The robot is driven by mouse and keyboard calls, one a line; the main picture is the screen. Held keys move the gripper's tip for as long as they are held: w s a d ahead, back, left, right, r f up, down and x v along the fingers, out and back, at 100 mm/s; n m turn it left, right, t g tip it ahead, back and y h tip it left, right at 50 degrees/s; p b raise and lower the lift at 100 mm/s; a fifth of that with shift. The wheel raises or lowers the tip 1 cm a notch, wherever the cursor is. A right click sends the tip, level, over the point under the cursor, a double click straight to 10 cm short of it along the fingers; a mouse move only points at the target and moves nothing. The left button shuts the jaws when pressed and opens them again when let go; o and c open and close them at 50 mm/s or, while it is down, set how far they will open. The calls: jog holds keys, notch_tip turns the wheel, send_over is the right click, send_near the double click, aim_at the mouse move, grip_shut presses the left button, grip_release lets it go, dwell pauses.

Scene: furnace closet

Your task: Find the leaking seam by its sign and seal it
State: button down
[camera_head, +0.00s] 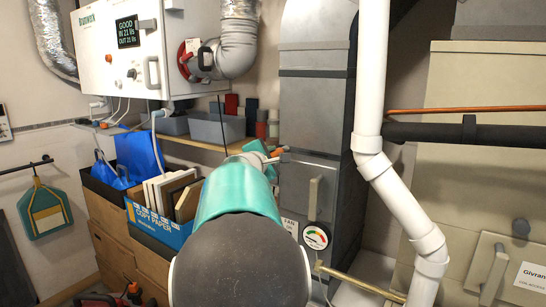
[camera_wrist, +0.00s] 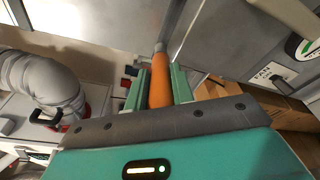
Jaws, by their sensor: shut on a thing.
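My gripper (camera_wrist: 159,92) is shut on an orange-handled tool (camera_wrist: 160,80) with a grey tip; its far end is hard to make out. In the head view my gripper (camera_head: 270,158) is beside the tall grey metal duct (camera_head: 318,112), and the orange handle (camera_head: 279,151) shows close to its left face. Whether the tool touches the duct I cannot tell. Dark bands and joints cross the duct, one near the top and one near the tool. I see no clear leak sign. My arm hides part of the lower duct.
A white unit (camera_head: 100,50) reads GOOD, with a flexible silver hose (camera_head: 238,45). A shelf with a grey bin (camera_head: 216,127) stands behind my arm. A round gauge (camera_head: 316,237) is low on the duct. A white pipe (camera_head: 370,90) runs close on the right. A blue box (camera_head: 160,225) is left.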

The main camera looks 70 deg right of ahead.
jog(key=shift+s, duration=0.1)
jog(key=shift+s+a, duration=0.2)
jog(key=shift+s, duration=0.85)
jog(key=shift+s+a, duration=0.2)
jog(key=shift+s, duration=0.85)
jog(key=shift+w, duration=0.1)
jog(key=shift+w+d, duration=0.2)
jog(key=shift+w, duration=0.85)
jog(key=shift+w+d, duration=0.15)
jog(key=shift+w, duration=0.9)
jog(key=shift+s, duration=0.15)
jog(key=shift+s+a, duration=0.2)
jog(key=shift+s, duration=0.85)
jog(key=shift+s+a, duration=0.15)
jog(key=shift+s, duration=0.85)
jog(key=shift+w, duration=0.15)
jog(key=shift+w+d, duration=0.2)
jog(key=shift+w, duration=0.85)
jog(key=shift+w+d, duration=0.15)
jog(key=shift+w, duration=0.85)
jog(key=shift+s, duration=0.1)
